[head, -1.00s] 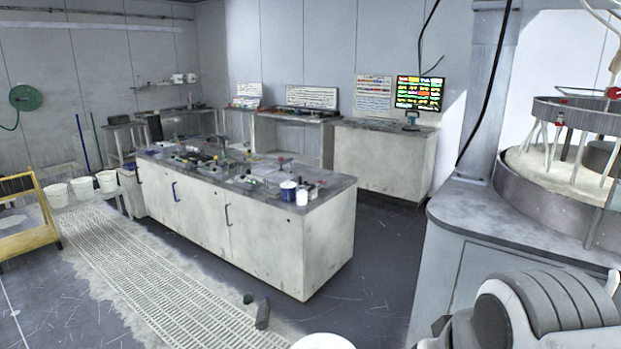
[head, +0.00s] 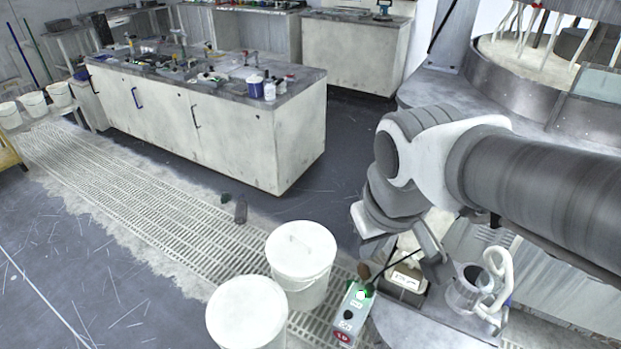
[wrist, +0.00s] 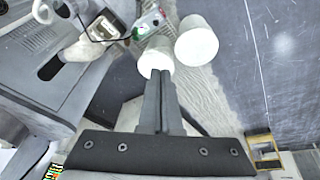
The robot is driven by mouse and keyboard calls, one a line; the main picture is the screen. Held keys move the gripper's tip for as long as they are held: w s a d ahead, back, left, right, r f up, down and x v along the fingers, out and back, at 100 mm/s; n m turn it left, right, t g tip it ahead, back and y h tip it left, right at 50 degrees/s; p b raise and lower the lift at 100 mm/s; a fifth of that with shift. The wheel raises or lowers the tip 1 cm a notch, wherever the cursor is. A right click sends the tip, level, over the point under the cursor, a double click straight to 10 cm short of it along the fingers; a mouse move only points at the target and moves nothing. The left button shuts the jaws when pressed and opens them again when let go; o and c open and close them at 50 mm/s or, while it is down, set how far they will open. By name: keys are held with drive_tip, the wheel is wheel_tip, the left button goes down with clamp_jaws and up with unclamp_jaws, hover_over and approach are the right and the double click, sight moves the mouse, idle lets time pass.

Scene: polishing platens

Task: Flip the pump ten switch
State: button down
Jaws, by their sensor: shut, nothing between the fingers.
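A small grey switch box (head: 351,312) stands low at the front, right of the white buckets. It has a lit green part (head: 361,295) on top, a dark round knob (head: 348,314) and a red label (head: 344,337) too small to read surely. A black cable runs from its top. The box also shows at the top of the wrist view (wrist: 148,22). My gripper (wrist: 161,74) is shut and empty, its fingers together. The fingertips overlap a white bucket in the wrist view and appear apart from the box. In the head view my wrist hangs above and right of the box.
Two lidded white buckets (head: 302,262) (head: 247,315) stand left of the box. A metal jug with white tubing (head: 468,290) and a small display device (head: 407,279) are to its right. A long cabinet bench (head: 240,130) stands behind. Open floor grating (head: 130,180) lies left.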

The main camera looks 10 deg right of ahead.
drive_tip(key=w+a+f+n+h+b, duration=0.2)
drive_tip(key=a+f+n+h+b, duration=0.1)
drive_tip(key=f, duration=1.1)
drive_tip(key=w+a+f+n+t+h+b, duration=0.1)
drive_tip(key=a+f+n+h+b, duration=0.3)
drive_tip(key=f, duration=1)
drive_tip(key=w+a+f+n+t+h+b, duration=0.1)
drive_tip(key=w+a+f+n+h+b, duration=0.2)
drive_tip(key=a+f+n+b, duration=0.2)
wheel_tip(320, 180, down, 9)
drive_tip(key=n+b, duration=0.3)
drive_tip(key=n, duration=0.3)
drive_tip(key=shift+a+n, duration=0.25)
drive_tip(key=shift+n, duration=0.15)
drive_tip(key=b, duration=0.6)
approach(349, 316)
drive_tip(key=w+d+f, duration=0.2)
drive_tip(key=f, duration=0.1)
drive_tip(key=w+d+f, duration=0.1)
drive_tip(key=f, duration=0.1)
drive_tip(key=shift+f, duration=0.25)
drive_tip(key=shift+d+r+p, duration=0.1)
drive_tip(key=shift+p, duration=0.35)
